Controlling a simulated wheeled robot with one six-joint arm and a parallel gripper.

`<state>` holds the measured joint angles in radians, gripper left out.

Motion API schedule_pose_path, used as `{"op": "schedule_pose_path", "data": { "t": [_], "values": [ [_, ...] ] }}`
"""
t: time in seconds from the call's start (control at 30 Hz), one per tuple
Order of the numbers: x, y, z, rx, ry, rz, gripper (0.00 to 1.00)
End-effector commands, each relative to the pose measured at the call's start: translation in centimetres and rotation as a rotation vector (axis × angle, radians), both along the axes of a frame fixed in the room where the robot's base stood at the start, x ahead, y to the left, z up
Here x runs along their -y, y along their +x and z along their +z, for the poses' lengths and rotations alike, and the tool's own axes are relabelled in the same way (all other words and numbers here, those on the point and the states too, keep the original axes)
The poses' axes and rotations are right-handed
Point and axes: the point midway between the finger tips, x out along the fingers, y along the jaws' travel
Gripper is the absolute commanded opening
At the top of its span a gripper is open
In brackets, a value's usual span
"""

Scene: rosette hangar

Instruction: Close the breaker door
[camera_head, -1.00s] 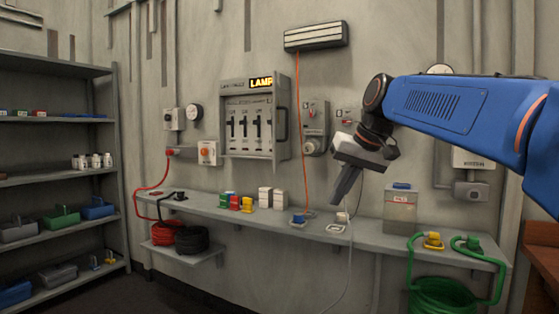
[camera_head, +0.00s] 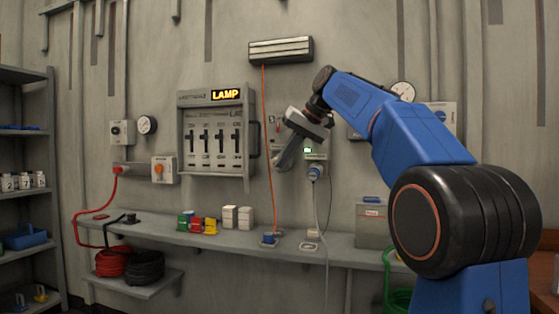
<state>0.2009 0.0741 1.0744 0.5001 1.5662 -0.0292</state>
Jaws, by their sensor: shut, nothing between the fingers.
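The breaker box (camera_head: 214,98) hangs on the back wall, left of centre, with a lit "LAMP" sign at its top. Its row of black breaker switches (camera_head: 220,141) is in plain view. A narrow grey side piece with a dark bar handle (camera_head: 254,141) shows at the box's right edge. It looks like the breaker door seen nearly edge-on, but its exact angle is hard to tell. My gripper (camera_head: 281,163) is shut and empty, pointing down-left. In the picture it is just right of the handle, with a small gap; its depth from the wall is unclear.
An orange cable (camera_head: 268,150) hangs between the box and my gripper. A blue plug (camera_head: 314,173) sits in a socket with a green light.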

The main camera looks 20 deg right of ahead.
Motion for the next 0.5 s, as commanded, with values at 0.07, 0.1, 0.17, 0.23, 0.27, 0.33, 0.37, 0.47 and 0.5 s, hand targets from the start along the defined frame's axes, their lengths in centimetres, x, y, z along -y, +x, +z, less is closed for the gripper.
{"op": "schedule_pose_path", "data": {
  "t": [0.07,0.1,0.17,0.23,0.27,0.33,0.37,0.47,0.5],
  "values": [
    [-0.6,0.6,-1.2,-0.003,0.001,0.002,0.00],
    [-0.9,0.9,-1.8,-0.003,0.001,0.002,0.00],
    [-1.4,1.4,-2.6,-0.003,0.001,0.002,0.00],
    [-1.8,2.0,-3.7,-0.003,0.001,0.002,0.00],
    [-2.0,2.2,-4.1,-0.002,0.001,0.001,0.00],
    [-2.6,2.8,-5.1,-0.003,0.001,0.002,0.00],
    [-2.8,3.0,-5.5,-0.002,0.000,0.003,0.00],
    [-3.9,3.5,-6.0,0.000,-0.001,0.002,0.00],
    [-4.5,3.6,-5.9,0.000,-0.001,0.003,0.00]
  ]
}}
